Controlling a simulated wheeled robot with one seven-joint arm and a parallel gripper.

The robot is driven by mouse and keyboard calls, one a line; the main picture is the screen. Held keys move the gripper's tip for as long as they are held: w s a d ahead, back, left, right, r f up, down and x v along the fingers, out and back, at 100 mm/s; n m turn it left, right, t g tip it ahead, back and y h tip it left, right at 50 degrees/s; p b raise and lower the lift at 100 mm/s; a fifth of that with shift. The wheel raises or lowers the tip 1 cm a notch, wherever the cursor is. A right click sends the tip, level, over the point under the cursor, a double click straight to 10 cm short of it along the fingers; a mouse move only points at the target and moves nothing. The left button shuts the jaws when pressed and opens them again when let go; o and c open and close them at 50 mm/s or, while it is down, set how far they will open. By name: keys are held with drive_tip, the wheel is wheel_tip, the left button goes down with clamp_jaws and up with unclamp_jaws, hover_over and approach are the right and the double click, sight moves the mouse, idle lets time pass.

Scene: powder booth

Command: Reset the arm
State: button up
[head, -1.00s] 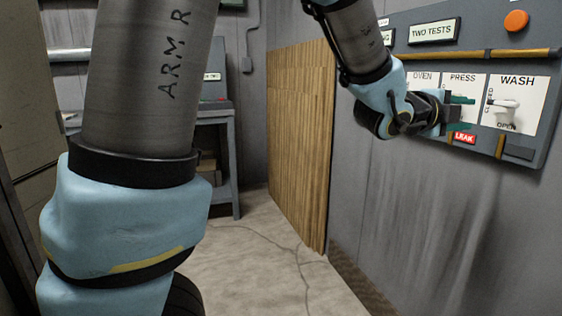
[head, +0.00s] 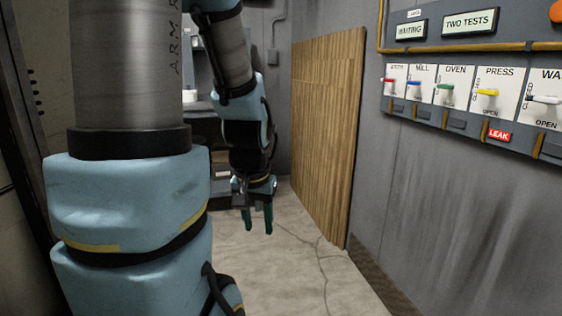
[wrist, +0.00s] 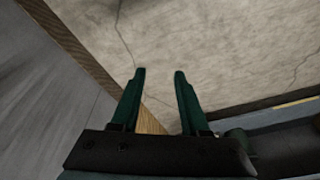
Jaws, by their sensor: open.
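My gripper (head: 257,220) hangs pointing down in the middle of the head view, left of the wooden panel and well away from the wall. Its two green fingers are apart with nothing between them. In the wrist view my gripper (wrist: 160,75) is also open and empty, with bare floor beyond the fingertips. My arm is folded in, its blue forearm above the gripper.
A slatted wooden panel (head: 325,130) leans on that wall. The cracked concrete floor (head: 285,270) is clear. A dark bench partly shows behind my arm.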

wheel_tip(320, 180, up, 21)
drive_tip(key=s+a+n+g+p, duration=0.1)
drive_tip(key=s+p, duration=0.1)
drive_tip(key=p, duration=1.9)
drive_tip(key=shift+s+a+n+p, duration=0.25)
drive_tip(key=shift+a+n+p, duration=0.05)
drive_tip(key=shift+a, duration=0.05)
